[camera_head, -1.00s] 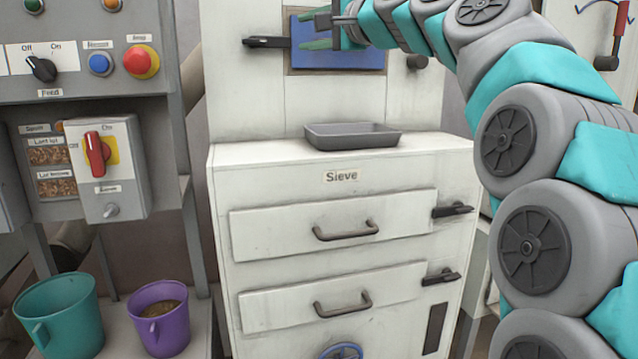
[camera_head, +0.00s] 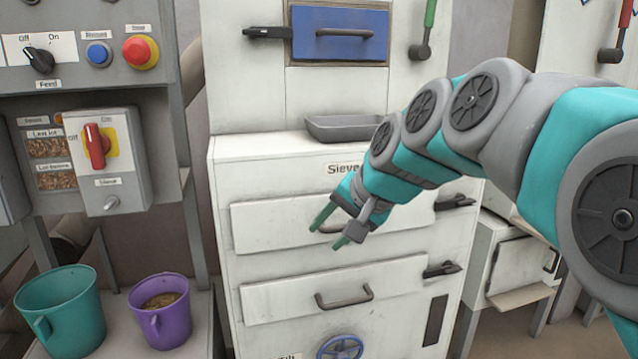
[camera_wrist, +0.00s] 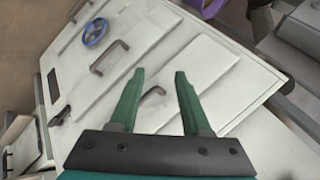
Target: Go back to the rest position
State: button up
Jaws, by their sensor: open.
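My gripper (camera_head: 331,229) is in front of the upper drawer of the white sieve cabinet (camera_head: 222,175) in the head view, angled down and to the left. Its two green fingers are apart with nothing between them. In the wrist view my gripper (camera_wrist: 154,85) is open, with a drawer handle (camera_wrist: 150,98) seen beyond the gap between the fingers. I cannot tell how far the fingers are from the drawer front.
A grey tray (camera_head: 345,128) sits on the cabinet top, below a blue panel (camera_head: 338,36) with a handle. A teal bucket (camera_head: 62,310) and a purple jug (camera_head: 165,325) stand at lower left. A control box (camera_head: 105,155) with a red knob is at left.

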jog(key=s+d+f+n+g+h, duration=0.1)
jog(key=s+d+f, duration=0.3)
jog(key=s+f, duration=0.4)
jog(key=s+d+f+n+g+h, duration=0.2)
jog(key=s+d+f+g, duration=0.2)
jog(key=s+f, duration=0.4)
jog(key=s+d+f+n+g+h, duration=0.1)
jog(key=s+d+f, duration=0.4)
jog(key=s, duration=1)
notch_tip(320, 180, down, 3)
jog(key=shift+r+n+g+h, duration=0.1)
jog(key=shift+n+g+h, duration=0.4)
jog(key=shift+g, duration=0.5)
